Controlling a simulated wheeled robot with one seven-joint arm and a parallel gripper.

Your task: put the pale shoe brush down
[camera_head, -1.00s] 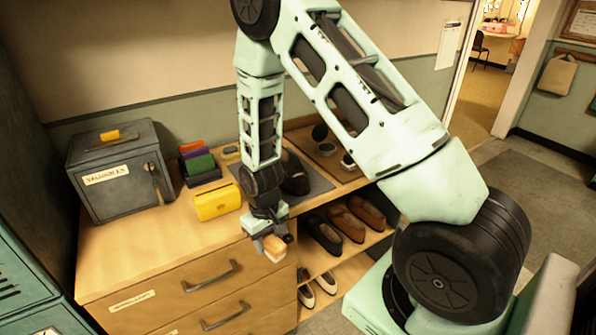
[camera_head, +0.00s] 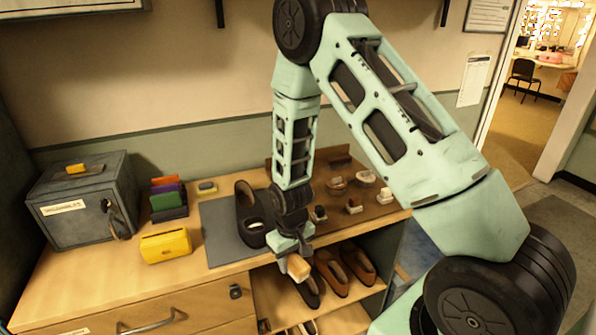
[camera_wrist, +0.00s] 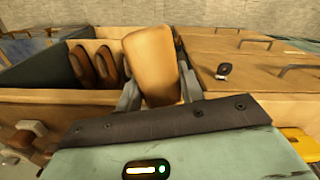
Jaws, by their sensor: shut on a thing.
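My gripper (camera_head: 293,259) is shut on the pale shoe brush (camera_head: 299,267), a small block with a light wooden back. In the head view it hangs at the front edge of the counter, above the open shoe shelves. In the wrist view the pale shoe brush (camera_wrist: 150,62) stands upright between my two grey fingers (camera_wrist: 158,90). The brush touches nothing else that I can see. Part of it is hidden by the fingers.
A grey mat (camera_head: 222,236) with dark shoes (camera_head: 250,218) lies on the counter. A brown tray (camera_head: 345,217) with several brushes is to its right. A yellow box (camera_head: 166,246), a grey safe (camera_head: 83,205) and coloured holders (camera_head: 167,203) stand left. Bare counter (camera_head: 100,272) lies in front.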

